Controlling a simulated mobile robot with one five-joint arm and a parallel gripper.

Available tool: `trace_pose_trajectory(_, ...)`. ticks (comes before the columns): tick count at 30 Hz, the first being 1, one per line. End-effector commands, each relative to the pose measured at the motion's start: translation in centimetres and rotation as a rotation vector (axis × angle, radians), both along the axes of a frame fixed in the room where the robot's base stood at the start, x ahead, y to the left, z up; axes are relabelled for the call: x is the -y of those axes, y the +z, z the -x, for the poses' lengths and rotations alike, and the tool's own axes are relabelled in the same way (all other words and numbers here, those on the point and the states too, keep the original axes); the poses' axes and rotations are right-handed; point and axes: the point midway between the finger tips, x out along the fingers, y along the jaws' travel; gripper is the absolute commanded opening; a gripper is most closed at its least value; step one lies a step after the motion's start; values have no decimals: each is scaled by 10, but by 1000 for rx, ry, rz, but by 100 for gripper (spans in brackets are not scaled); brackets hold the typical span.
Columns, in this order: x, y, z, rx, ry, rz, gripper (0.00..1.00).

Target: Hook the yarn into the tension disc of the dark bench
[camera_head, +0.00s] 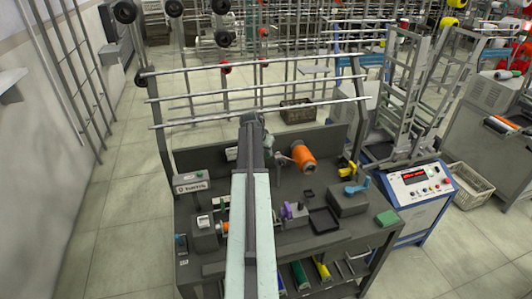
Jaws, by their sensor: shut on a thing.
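The dark bench (189,250) stands in the middle, with an upright back panel and several fittings on its top. An orange yarn cone (303,157) lies tilted near the back panel, right of my arm. My gripper (252,122) is at the far end of my arm, above the back of the bench and left of the orange cone. It is shut on the yarn, but its fingertips and the strand are too small and dark to make out. A purple fitting (288,210) stands on the bench top right of my arm. I cannot tell which fitting is the tension disc.
A rail rack (200,92) stands above the bench back. A blue-white control cabinet (415,190) stands right. The floor on the left is clear.

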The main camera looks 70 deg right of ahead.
Motion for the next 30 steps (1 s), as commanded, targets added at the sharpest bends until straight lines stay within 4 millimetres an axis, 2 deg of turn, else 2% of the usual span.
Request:
trace_pose_trajectory(3, -1, 10, -1, 0, 0, 0, 0)
trace_pose_trajectory(21, -6, 43, -7, 0, 1, 0, 0)
trace_pose_trajectory(30, -6, 42, -7, 0, 1, 0, 0)
